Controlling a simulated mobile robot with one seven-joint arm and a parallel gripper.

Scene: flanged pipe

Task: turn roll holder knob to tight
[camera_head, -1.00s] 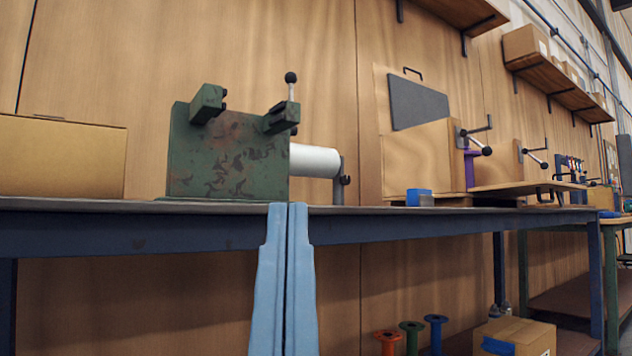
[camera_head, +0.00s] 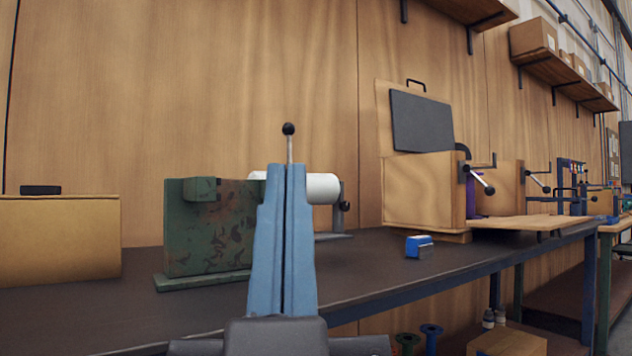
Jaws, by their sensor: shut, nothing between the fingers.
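The roll holder stands on the table behind the green machine, with a white roll (camera_head: 322,188) lying across it. Its post and small dark knob (camera_head: 346,206) show at the roll's right end; the knob's setting is too small to read. My gripper (camera_head: 287,168) is shut and empty, its blue fingers pointing up in the middle of the view. It appears in front of the machine and the roll, left of the knob and apart from it. The fingers hide part of the roll and the machine's right side.
The green machine (camera_head: 220,235) stands left of my fingers; a lever with a black ball (camera_head: 289,129) rises behind their tips. A cardboard box (camera_head: 60,240) is at far left. A blue-and-white block (camera_head: 419,246) and a wooden box (camera_head: 425,190) are right. The dark tabletop (camera_head: 370,270) is clear in front.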

